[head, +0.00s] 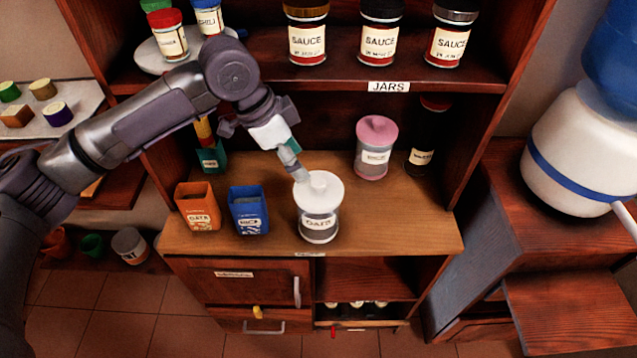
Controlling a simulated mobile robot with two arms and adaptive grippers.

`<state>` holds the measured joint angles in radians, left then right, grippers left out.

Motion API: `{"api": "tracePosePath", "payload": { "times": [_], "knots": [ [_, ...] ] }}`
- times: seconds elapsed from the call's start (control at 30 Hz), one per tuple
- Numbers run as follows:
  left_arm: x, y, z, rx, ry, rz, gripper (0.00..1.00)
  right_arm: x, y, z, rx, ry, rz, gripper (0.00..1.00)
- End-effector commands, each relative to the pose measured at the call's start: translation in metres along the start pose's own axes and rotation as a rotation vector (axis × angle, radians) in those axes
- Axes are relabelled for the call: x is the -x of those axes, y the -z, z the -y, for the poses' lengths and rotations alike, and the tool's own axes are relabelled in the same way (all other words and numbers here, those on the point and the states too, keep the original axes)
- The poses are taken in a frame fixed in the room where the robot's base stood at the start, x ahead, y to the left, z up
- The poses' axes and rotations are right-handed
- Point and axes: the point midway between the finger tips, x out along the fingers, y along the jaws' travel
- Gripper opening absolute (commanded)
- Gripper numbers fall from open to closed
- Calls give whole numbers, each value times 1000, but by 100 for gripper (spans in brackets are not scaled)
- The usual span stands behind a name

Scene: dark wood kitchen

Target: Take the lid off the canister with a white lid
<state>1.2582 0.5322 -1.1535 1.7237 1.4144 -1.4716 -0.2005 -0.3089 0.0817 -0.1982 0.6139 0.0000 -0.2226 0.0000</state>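The canister (319,225) with a white lid stands upright near the front of the wooden counter. It is clear with a pale label and dark grey contents. Its white lid (326,200) sits on top and has a small raised knob. My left gripper (302,174) reaches down from the upper left, with its fingertips at the knob's left side. From this angle I cannot tell whether the fingers touch or close on the knob. My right gripper is not in view.
An orange box (197,207) and a blue box (247,211) stand left of the canister. A pink-lidded canister (373,160) and a dark bottle (420,157) stand behind right. The shelf (400,76) with sauce jars hangs above. The counter's right front is clear.

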Motion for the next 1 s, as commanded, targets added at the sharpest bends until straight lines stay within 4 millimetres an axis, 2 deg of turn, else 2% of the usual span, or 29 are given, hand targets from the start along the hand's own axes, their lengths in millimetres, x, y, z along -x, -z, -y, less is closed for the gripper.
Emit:
{"api": "tracePosePath", "payload": {
  "times": [0.07, 0.17, 0.27, 0.4, 0.5, 0.7, 0.97, 1.0],
  "knots": [
    [-15, 1, -1, 1, -4, 1, 61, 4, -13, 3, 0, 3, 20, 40],
    [-28, 1, 0, 1, -1, 0, 61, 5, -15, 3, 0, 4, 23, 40],
    [-35, 1, 0, 0, -1, -1, 61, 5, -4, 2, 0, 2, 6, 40],
    [-45, 4, 2, 0, -1, 0, 61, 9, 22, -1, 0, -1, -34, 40],
    [-59, 9, 4, 0, -2, 0, 61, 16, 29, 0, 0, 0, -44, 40],
    [-85, 9, 5, 0, -1, 0, 61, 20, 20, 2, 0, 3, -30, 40],
    [-89, 8, 5, -1, 1, -1, 61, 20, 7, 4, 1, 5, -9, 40],
    [-89, 8, 5, -1, 1, -1, 56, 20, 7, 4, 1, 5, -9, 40]
  ]
}}
